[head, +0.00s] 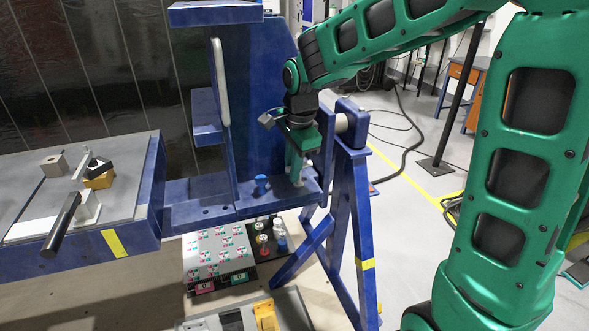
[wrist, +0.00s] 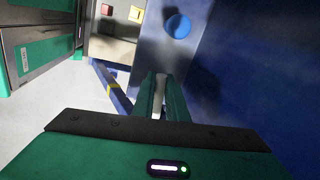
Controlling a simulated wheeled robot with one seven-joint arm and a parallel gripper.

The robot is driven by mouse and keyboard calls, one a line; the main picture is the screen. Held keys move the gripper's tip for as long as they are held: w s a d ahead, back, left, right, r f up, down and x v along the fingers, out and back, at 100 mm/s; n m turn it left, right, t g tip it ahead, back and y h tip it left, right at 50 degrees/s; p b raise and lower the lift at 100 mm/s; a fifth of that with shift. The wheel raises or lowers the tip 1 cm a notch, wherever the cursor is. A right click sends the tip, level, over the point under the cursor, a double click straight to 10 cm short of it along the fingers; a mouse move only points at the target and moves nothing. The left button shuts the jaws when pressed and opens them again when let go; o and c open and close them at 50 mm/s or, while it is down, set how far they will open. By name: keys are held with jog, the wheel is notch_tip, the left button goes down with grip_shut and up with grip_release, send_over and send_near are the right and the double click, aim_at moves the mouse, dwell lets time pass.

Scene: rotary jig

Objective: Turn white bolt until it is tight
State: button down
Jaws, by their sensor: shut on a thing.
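My gripper (head: 296,178) points down over the right end of the blue jig's lower shelf (head: 235,206). Its two green fingers, seen also in the wrist view (wrist: 162,92), are shut on the white bolt (wrist: 160,84). Only a pale strip of the bolt shows between the fingers; its lower part and seat are hidden, so I cannot tell how far in it sits. A blue bolt (head: 262,184) stands upright on the same shelf, to the left of my gripper. In the wrist view its round blue head (wrist: 178,26) is above the fingertips.
The jig's tall blue upright plate (head: 262,100) rises close behind my gripper. A blue support stand (head: 357,220) is to the right. A grey bench with a clamp (head: 88,207) is at left. Below lie a panel with buttons (head: 217,250) and a grey tray (head: 290,302).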

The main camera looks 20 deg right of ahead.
jog(key=shift+w+a+r+m, duration=0.1)
jog(key=shift+w+m, duration=0.15)
jog(key=shift+m, duration=0.25)
jog(key=c, duration=1.8)
grip_release()
jog(key=shift+o, duration=0.2)
jog(key=shift+s, duration=0.1)
notch_tip(320, 180, up, 10)
jog(key=s, duration=0.2)
jog(key=shift+r, duration=0.2)
